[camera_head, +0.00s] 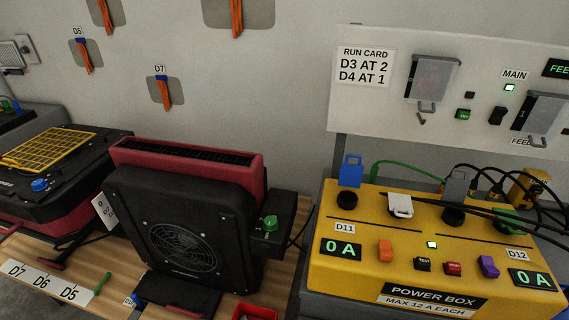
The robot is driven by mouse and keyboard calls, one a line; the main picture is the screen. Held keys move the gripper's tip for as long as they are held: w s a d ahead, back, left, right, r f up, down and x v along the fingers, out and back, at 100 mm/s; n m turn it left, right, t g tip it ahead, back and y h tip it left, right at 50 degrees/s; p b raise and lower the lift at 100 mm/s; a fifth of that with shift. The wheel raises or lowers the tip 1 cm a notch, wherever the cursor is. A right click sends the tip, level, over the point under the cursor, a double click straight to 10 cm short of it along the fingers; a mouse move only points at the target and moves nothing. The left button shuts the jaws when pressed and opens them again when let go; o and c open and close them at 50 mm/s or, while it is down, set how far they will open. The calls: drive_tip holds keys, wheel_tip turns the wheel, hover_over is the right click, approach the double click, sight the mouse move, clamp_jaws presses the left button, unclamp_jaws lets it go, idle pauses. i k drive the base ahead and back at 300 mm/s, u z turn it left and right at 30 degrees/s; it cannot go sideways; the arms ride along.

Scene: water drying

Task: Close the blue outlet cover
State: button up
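The blue outlet cover (351,171) stands upright, open, at the left rear of the yellow power box (325,216). The round black outlet (347,200) in front of it is uncovered, and no plug shows in it. My gripper is not in view.
A white cover (400,206) lies about flat to the right of it, and a grey cover (456,186) stands upright. Black cables cross the box's right side. A black-and-red fan unit (185,225) stands to the left. A control panel (385,95) rises behind.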

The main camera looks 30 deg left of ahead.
sight(350, 175)
drive_tip(key=u, duration=0.9)
drive_tip(key=i, duration=0.3)
drive_tip(key=u, duration=0.05)
